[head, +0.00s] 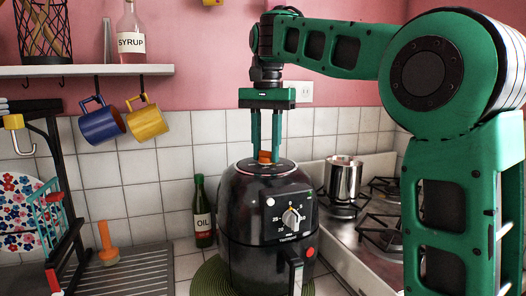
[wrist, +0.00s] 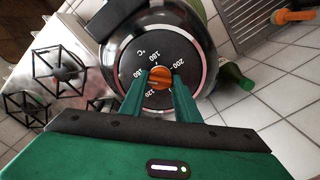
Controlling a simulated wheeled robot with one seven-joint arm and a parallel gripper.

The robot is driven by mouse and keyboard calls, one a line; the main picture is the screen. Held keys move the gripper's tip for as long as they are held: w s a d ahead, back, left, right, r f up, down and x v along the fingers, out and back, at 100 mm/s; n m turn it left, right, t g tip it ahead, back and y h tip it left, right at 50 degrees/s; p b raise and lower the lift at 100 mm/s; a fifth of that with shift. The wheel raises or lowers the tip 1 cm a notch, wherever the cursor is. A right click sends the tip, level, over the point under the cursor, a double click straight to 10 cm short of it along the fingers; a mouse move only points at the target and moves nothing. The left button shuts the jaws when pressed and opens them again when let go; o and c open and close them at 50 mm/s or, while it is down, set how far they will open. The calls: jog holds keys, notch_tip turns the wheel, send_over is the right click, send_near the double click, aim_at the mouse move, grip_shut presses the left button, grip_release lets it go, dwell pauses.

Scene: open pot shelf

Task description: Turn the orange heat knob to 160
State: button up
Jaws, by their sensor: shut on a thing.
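The orange heat knob (head: 264,156) sits on top of the black air fryer (head: 250,215). In the wrist view the knob (wrist: 160,76) is at the centre of a dark round dial (wrist: 185,50) with white temperature figures and a °C mark. Figures such as 160, 180, 200 and 120 ring the knob, but they are small and blurred. My gripper (head: 264,148) points straight down from above, its two green fingers shut on the knob's sides. The fingers also show in the wrist view (wrist: 160,86). I cannot tell which figure the knob points at.
A white timer knob (head: 291,218) is on the fryer's front, above its handle (head: 295,270). An oil bottle (head: 203,212) stands to the left. A steel pot (head: 343,178) sits on the stove (head: 375,235) to the right. Mugs (head: 101,124) hang from the shelf (head: 85,71).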

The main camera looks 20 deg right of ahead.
jog(key=shift+w, duration=0.1)
jog(key=o, duration=1)
jog(key=shift+w+f, duration=0.1)
jog(key=shift+o, duration=0.2)
notch_tip(320, 180, up, 11)
jog(key=shift+f, duration=0.2)
jog(key=shift+r, duration=0.1)
dwell(0.4)
